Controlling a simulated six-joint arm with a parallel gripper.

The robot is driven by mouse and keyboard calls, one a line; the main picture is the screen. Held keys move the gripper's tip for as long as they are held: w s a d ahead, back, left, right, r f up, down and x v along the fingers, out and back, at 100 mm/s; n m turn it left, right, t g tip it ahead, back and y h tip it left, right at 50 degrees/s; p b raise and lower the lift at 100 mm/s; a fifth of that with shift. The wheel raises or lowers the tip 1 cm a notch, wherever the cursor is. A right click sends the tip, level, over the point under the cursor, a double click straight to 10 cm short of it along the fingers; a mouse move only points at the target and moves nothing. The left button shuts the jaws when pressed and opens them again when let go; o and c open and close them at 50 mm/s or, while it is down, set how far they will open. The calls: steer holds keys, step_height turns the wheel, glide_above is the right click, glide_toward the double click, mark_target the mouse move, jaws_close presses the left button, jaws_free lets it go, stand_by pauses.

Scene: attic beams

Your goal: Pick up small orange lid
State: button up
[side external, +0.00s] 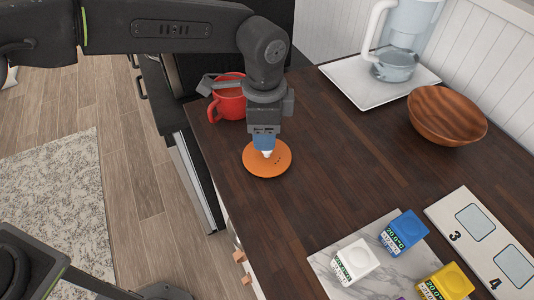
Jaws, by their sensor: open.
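A round orange lid (280,165) lies flat on the dark wooden counter (335,165), near its left edge. My gripper (267,153) points straight down over the upper middle of the lid. Its fingertips are small in this view and partly merge with the blue and white end piece, and whether they touch the lid is hard to see. Nothing shows between the jaws, which are open. The gripper covers part of the lid's far side.
A red mug (230,102) stands just behind and left of my gripper. A wooden bowl (447,114) and a white tray (350,88) with a glass jug (397,66) are at the back right. A marble board (325,268) with scale-like blocks is at the front. Counter between is clear.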

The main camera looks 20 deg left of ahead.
mark_target(267, 153)
steer(key=f, duration=0.4)
steer(key=shift+d+f, duration=0.25)
steer(key=shift+f, duration=0.15)
jaws_close()
steer(key=shift+r, duration=0.1)
